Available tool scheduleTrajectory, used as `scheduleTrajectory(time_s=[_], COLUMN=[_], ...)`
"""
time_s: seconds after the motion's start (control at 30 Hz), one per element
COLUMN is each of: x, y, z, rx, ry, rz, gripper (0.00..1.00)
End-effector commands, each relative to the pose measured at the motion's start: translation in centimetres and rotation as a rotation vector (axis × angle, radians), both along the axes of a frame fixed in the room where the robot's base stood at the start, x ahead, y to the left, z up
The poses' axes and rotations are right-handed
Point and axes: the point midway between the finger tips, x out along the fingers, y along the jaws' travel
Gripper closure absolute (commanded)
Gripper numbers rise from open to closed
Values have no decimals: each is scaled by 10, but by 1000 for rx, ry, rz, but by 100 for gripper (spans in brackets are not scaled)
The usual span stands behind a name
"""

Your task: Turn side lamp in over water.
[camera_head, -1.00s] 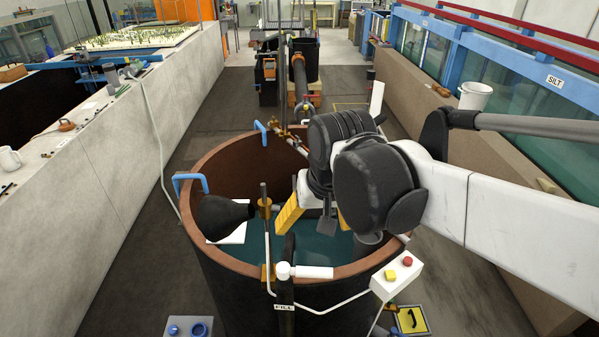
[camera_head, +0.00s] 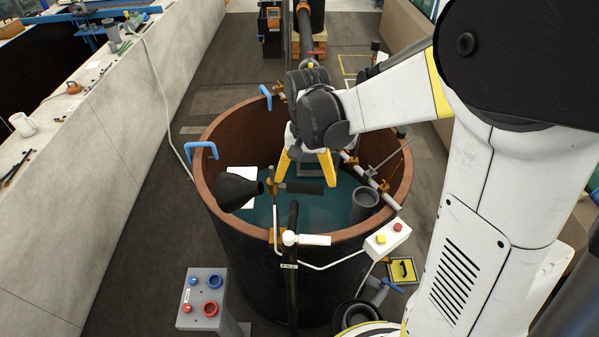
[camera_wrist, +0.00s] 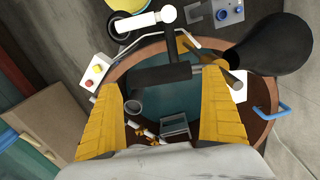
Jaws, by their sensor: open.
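The side lamp (camera_head: 238,190) is a black cone-shaped shade at the left inside of the round tank, joined to an orange clamp (camera_head: 272,187) on an upright rod. A black cylindrical bar (camera_head: 304,187) sticks out right from the clamp over the water (camera_head: 325,208). My gripper (camera_head: 305,176) has two yellow fingers, open and empty, pointing down above the tank close to the bar. In the wrist view the bar (camera_wrist: 160,76) crosses between and beyond the fingertips (camera_wrist: 163,90), apart from them as far as I can tell. The lamp (camera_wrist: 268,45) shows at upper right there.
The brown tank rim (camera_head: 207,170) carries blue handles (camera_head: 201,148). A white pipe tee (camera_head: 305,239) and a box with red and yellow buttons (camera_head: 387,238) are at the near rim. A grey pipe (camera_head: 364,203) stands inside right. A button pedestal (camera_head: 203,300) stands at front left.

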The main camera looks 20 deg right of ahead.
Motion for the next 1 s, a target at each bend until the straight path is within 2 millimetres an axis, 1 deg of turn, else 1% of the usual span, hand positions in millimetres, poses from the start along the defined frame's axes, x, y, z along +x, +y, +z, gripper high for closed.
scheduleTrajectory(time_s=[0.03, 0.1, 0.2, 0.3, 0.5, 0.53, 0.57, 0.6, 0.7, 1.0], x=[1, 1, 0, 0, 0, 0, 0, 0, 0, -1], y=[0, 0, 0, 0, 0, 0, 0, 0, 0, 0], z=[-7, -16, -23, -27, -27, -27, -27, -27, -26, -26], rx=[0, 0, 0, 0, 0, 0, 0, 0, 0, 0], ry=[0, 0, 0, 0, 0, 0, 0, 0, 0, -1], rz=[0, 0, 0, 1, 1, 1, 1, 1, 1, -10], gripper=[5, 5, 5, 5, 5, 8, 17, 30, 58, 58])
